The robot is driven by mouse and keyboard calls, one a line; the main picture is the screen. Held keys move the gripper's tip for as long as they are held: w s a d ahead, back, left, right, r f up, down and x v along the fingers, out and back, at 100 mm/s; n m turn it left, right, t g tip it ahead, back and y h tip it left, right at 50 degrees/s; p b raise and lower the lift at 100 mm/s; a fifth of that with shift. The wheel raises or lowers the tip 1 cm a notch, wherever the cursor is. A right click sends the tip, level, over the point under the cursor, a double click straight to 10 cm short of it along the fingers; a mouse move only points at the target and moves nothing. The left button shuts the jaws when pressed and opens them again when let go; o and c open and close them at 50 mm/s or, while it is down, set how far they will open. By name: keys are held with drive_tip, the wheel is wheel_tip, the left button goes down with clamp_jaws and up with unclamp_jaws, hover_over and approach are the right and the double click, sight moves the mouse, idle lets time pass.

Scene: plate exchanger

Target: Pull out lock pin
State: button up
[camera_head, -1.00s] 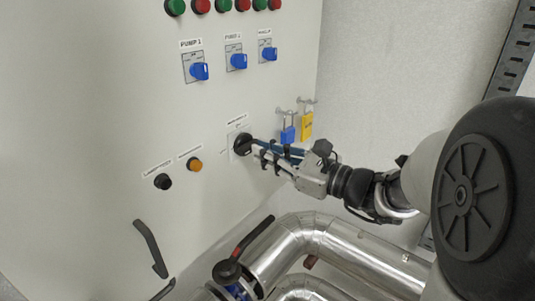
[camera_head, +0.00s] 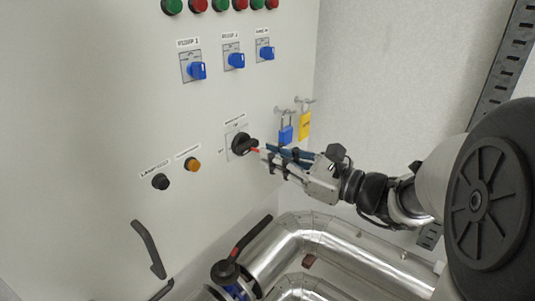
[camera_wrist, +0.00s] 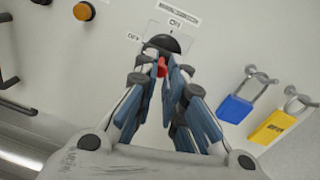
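The black rotary switch (camera_head: 241,144) is on the cabinet front, on a plate marked ON and OFF. It also shows at the top centre of the wrist view (camera_wrist: 168,43). A small red lock pin (camera_head: 255,151) sticks out from the switch handle toward my gripper. My gripper (camera_head: 265,153) is just right of the switch, its fingers pointing at it. In the wrist view the red pin (camera_wrist: 162,67) lies between the nearly closed blue-padded fingertips (camera_wrist: 167,66), which look shut on it. Whether the pin's inner end is still in the switch is hidden.
A blue padlock (camera_head: 286,134) and a yellow padlock (camera_head: 304,125) hang on hooks right of the switch, close above my fingers. A black button (camera_head: 160,181) and an orange button (camera_head: 192,164) are to the left.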

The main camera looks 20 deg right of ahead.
drive_tip(key=o, duration=0.5)
drive_tip(key=shift+o, duration=0.2)
drive_tip(key=shift+s+d, duration=0.1)
drive_tip(key=v, duration=1.2)
